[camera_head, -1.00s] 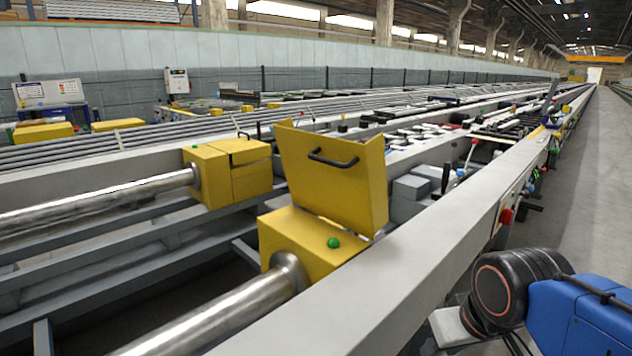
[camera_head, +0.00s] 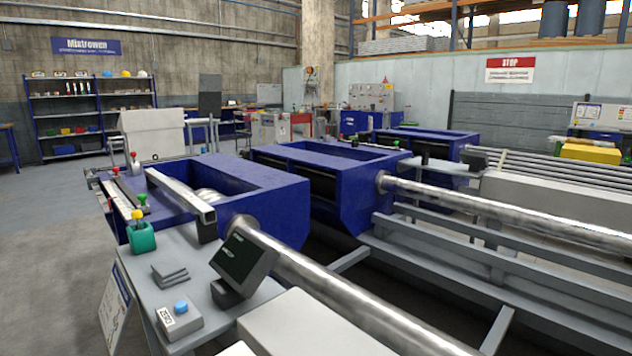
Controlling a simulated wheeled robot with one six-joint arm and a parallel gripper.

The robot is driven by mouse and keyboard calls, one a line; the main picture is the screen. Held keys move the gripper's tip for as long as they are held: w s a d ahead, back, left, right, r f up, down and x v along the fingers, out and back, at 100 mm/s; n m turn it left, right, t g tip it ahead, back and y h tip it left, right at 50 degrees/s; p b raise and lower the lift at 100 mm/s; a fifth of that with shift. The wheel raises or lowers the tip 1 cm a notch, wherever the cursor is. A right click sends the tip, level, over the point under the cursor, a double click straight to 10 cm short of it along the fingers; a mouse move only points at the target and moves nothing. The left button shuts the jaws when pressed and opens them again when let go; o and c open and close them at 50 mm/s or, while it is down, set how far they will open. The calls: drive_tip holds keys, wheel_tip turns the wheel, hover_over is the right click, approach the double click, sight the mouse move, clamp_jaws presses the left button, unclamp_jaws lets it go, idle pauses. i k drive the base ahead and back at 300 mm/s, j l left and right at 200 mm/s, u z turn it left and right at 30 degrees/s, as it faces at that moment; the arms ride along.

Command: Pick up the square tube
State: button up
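A long light-grey bar with a square section, which looks like the square tube (camera_head: 178,192), lies at the left of the view. It runs along the near side of the nearest blue machine housing (camera_head: 265,185). Its near end is by a dark grey block (camera_head: 207,229); I cannot tell whether it rests on that block. My gripper is not in view.
Steel shafts (camera_head: 340,300) extend right. Floor (camera_head: 40,230) at left is clear.

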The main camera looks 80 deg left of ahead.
sight(192, 203)
drive_tip(key=k+j, duration=0.2)
drive_tip(key=k, duration=0.3)
drive_tip(key=k+j, duration=0.25)
drive_tip(key=k, duration=0.25)
drive_tip(key=k+j+u, duration=0.1)
drive_tip(key=k, duration=0.4)
drive_tip(key=u, duration=0.4)
drive_tip(key=k+j+u, duration=0.1)
drive_tip(key=u, duration=0.3)
drive_tip(key=j+u, duration=0.15)
drive_tip(key=u, duration=0.25)
drive_tip(key=j+u, duration=0.1)
drive_tip(key=u, duration=1.3)
drive_tip(key=k+j, duration=0.05)
